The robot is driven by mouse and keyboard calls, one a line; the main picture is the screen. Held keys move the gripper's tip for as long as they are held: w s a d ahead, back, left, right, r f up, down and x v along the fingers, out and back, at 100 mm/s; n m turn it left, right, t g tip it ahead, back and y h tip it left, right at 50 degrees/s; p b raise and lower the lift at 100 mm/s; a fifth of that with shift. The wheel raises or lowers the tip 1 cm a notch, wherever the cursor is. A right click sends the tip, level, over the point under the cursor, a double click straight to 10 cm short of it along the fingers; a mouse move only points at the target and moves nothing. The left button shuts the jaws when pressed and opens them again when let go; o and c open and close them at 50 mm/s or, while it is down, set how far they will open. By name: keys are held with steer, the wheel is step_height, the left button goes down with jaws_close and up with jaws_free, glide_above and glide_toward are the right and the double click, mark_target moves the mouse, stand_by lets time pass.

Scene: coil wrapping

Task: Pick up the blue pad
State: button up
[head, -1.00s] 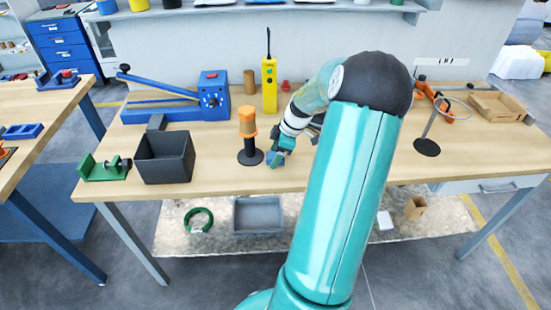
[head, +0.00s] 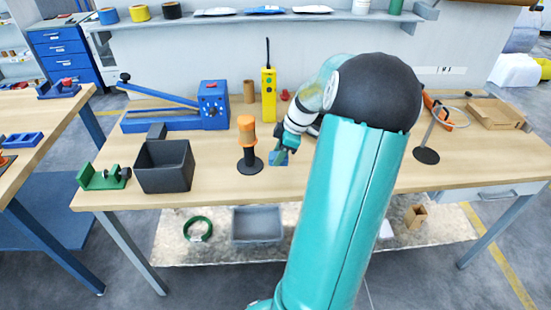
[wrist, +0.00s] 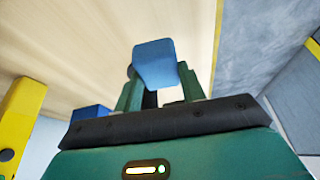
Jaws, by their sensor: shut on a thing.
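The blue pad (wrist: 154,62) is a small light-blue block between the green fingers of my gripper (wrist: 157,90) in the wrist view. My gripper is shut on it. In the head view the pad (head: 278,158) shows at the tip of my gripper (head: 283,151), over the middle of the wooden workbench (head: 330,180). Whether the pad is clear of the bench top cannot be told. My arm hides part of the bench to the right.
A black post with an orange top (head: 248,145) stands just left of the gripper. A yellow handheld device (head: 268,95) is behind. A dark bin (head: 165,166) and a blue lever machine (head: 213,104) are left. A ring stand (head: 427,154) is right.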

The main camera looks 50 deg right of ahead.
steer(key=s+a+r, duration=0.4)
steer(key=s+r, duration=0.3)
steer(key=s, duration=0.3)
steer(key=shift+s+a+r, duration=0.15)
steer(key=shift+s+a, duration=0.15)
steer(key=shift+s, duration=0.1)
